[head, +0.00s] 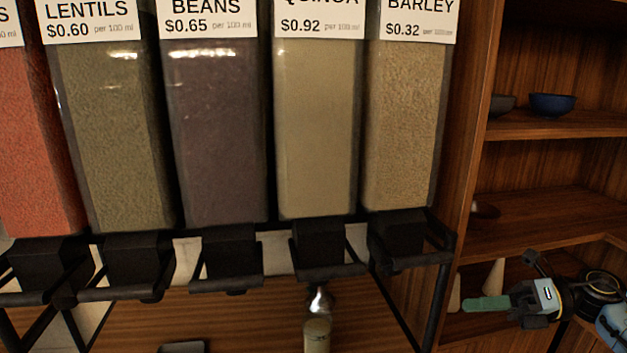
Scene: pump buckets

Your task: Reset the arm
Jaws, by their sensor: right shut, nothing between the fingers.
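My right gripper (487,304) is at the lower right, with its arm coming in from the right edge. Its green fingers are together, point left and hold nothing. It is in front of the lower part of the wooden shelf unit, to the right of the dispensers and apart from them. My left gripper is not in view.
Clear dispensers of lentils (112,130), beans (218,130), quinoa (315,130) and barley (404,120) hang in a row with black handles below. A container (317,335) stands under the quinoa spout. A blue bowl (552,104) sits on the shelf (575,124).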

